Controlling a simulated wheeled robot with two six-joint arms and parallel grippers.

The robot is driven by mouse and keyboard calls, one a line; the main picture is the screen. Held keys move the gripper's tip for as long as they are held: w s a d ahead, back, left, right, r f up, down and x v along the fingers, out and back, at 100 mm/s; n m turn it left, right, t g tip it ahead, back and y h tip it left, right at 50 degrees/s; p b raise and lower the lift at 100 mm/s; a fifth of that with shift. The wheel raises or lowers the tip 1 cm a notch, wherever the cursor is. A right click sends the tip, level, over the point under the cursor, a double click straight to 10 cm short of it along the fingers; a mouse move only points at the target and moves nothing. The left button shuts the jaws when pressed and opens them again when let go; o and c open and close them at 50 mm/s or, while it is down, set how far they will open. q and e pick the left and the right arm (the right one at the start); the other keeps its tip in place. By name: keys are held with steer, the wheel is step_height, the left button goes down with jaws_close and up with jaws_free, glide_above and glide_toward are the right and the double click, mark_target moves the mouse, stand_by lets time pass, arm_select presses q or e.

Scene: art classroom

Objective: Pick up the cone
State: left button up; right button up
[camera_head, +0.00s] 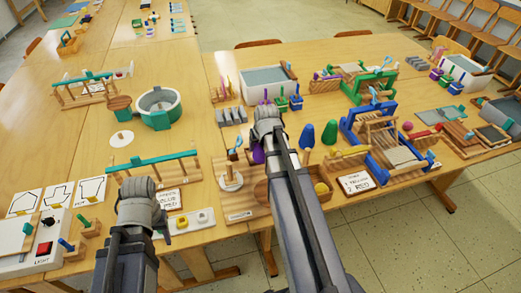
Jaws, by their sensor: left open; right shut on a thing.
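My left gripper (138,197) is open and empty, left of the cones near the teal-topped rack. Its fingertips are mostly hidden.
A wooden board with a post (237,205) stands just left of my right arm. A wooden box with a yellow ball (321,188) lies right of it. A blue-framed loom (375,125) stands further right. A grey basin (268,76) is behind. The table is crowded.

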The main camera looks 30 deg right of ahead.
jaws_close()
arm_select(q)
step_height(320, 180, up, 10)
steer(key=p, duration=1)
arm_select(e)
step_height(320, 180, up, 10)
